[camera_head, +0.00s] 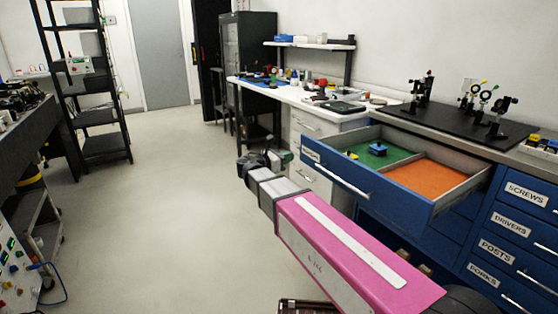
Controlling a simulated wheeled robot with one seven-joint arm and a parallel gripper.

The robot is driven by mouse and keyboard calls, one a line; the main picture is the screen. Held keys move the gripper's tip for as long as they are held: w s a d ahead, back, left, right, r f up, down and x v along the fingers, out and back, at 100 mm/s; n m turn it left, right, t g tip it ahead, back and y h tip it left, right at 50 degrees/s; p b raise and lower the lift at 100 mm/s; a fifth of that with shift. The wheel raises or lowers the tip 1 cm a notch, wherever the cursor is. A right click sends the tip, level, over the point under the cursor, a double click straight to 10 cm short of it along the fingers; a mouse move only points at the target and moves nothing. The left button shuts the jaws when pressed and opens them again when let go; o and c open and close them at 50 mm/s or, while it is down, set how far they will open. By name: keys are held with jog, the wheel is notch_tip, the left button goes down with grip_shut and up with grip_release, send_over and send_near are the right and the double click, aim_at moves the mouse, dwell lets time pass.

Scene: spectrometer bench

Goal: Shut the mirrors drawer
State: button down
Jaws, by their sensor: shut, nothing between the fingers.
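The open drawer (432,208) juts out from the blue cabinet at the right. It has a blue front with a long silver handle (336,182) and a small white label (311,155), too small to read for certain. Inside are a green section (385,152) holding a blue item and a small yellow item, and an orange section (425,177). My gripper (262,158), small and dark at the end of my pink arm, is shut and empty. In the picture it is left of the drawer front, apart from the handle. The fingertips are hard to make out.
Shut drawers labelled SCREWS (526,194), DRIVERS, POSTS and another are at the right. A black board (455,128) with optical mounts lies on the cabinet top. A white bench (300,97) stands behind. The floor (165,190) at left is clear.

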aim_at(307, 151)
jog(key=x, duration=0.6)
jog(key=shift+w+d, duration=0.15)
jog(key=shift+d, duration=0.05)
jog(key=shift+d, duration=0.1)
jog(key=x, duration=4.2)
jog(key=shift+w+d+f, duration=0.1)
jog(key=shift+w, duration=0.05)
jog(key=shift+w+d, duration=0.1)
